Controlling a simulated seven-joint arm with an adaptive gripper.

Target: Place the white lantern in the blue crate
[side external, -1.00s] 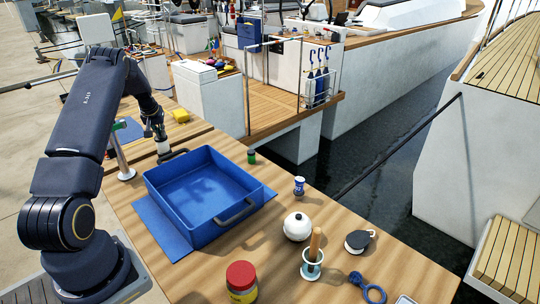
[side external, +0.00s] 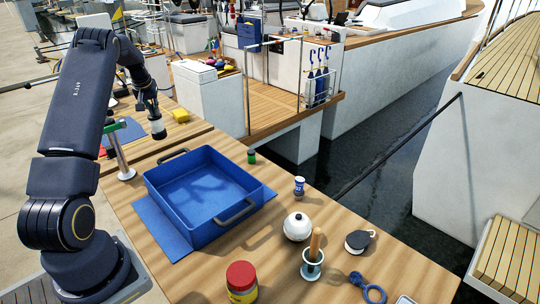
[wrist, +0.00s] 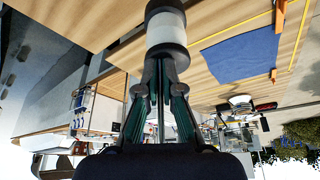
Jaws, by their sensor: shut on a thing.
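My gripper (side external: 148,101) is shut on the white lantern (side external: 156,128), a small cylinder with a white middle and dark ends. It is held in the air above the table, beyond the far-left end of the blue crate (side external: 210,230). In the wrist view, the lantern (wrist: 166,30) sits between the fingertips of my gripper (wrist: 166,62). The crate is open, shows a bare blue floor, and has a dark handle at each end. It stands on a blue mat (side external: 160,222).
On the wooden table, a green-lidded jar (side external: 251,157), blue-white bottle (side external: 299,186), white ball (side external: 297,227), wooden-handled tool in a holder (side external: 313,255) and red-lidded jar (side external: 241,282) stand outside the crate. A metal post (side external: 121,158) rises left of the crate.

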